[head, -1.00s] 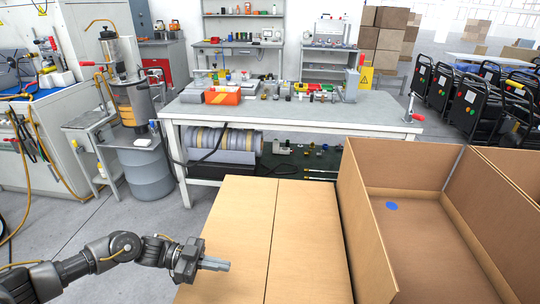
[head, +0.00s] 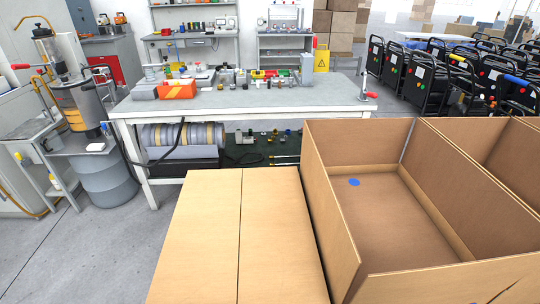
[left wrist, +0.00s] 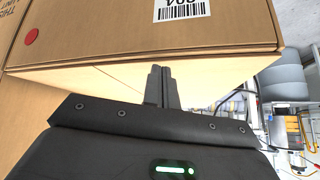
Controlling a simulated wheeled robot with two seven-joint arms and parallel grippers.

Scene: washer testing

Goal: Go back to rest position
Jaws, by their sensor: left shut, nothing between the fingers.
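My left gripper (left wrist: 160,86) shows in the left wrist view with its two fingers together and nothing between them. It is close to a cardboard box (left wrist: 120,38) that has a barcode label and a red dot. I cannot tell whether the fingers touch the box. Neither of my grippers shows in the head view now.
A closed cardboard box (head: 205,240) stands front centre. An open box (head: 330,220) with a blue disc (head: 353,182) inside is to its right. A workbench (head: 300,105) with parts stands behind. Grey floor (head: 110,250) is clear at the left.

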